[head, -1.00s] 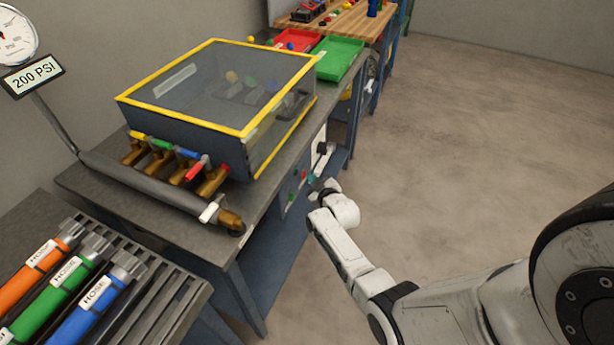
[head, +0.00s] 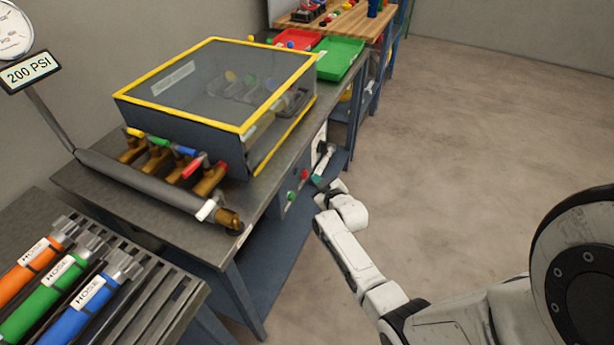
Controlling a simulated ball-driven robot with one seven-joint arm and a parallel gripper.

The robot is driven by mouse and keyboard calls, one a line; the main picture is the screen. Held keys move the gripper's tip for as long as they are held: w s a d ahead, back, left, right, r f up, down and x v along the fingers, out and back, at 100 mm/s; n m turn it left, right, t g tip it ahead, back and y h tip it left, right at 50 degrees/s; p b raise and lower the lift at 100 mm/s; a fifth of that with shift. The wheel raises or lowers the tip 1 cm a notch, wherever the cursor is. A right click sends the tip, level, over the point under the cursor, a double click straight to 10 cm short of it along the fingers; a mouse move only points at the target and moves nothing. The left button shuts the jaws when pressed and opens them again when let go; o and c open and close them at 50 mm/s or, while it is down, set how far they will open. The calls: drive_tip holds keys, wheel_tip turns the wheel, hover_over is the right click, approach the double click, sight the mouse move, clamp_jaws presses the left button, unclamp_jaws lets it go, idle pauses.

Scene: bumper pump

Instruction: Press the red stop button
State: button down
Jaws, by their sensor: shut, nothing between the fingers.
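The red stop button (head: 304,174) is on the front panel of the workbench, below the yellow-edged box. A green button (head: 291,195) sits to its lower left on the same panel. My gripper (head: 320,181), with teal fingertips, is just to the right of the red button. It appears apart from the button, with a small gap in the picture. My gripper is shut and empty. The fingertips are small in view and partly hidden by my wrist.
A white lever (head: 325,160) on the panel is close above my gripper. The yellow-edged box (head: 215,85) and several valves stand on the workbench (head: 150,215). Hoses (head: 60,290) lie on a rack at lower left. The floor to the right is clear.

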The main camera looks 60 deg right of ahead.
drive_tip(key=s+b, duration=0.4)
drive_tip(key=s, duration=0.1)
drive_tip(key=shift+d, duration=0.15)
idle(0.4)
idle(0.7)
drive_tip(key=w+a+f+n+g+y, duration=0.1)
drive_tip(key=a+y, duration=0.3)
drive_tip(key=a, duration=0.9)
drive_tip(key=w+a+f+n+g+y, duration=0.15)
drive_tip(key=a+y, duration=0.35)
drive_tip(key=a, duration=0.8)
drive_tip(key=s+a+r+g, duration=0.2)
drive_tip(key=s+a+g, duration=0.2)
drive_tip(key=s, duration=0.5)
drive_tip(key=s+a+r+g, duration=0.2)
drive_tip(key=s+a+g, duration=0.2)
drive_tip(key=s, duration=0.4)
drive_tip(key=shift+s+a+r+m+p, duration=0.2)
drive_tip(key=shift+s+r+m+p, duration=0.15)
drive_tip(key=shift+s+r+p, duration=0.1)
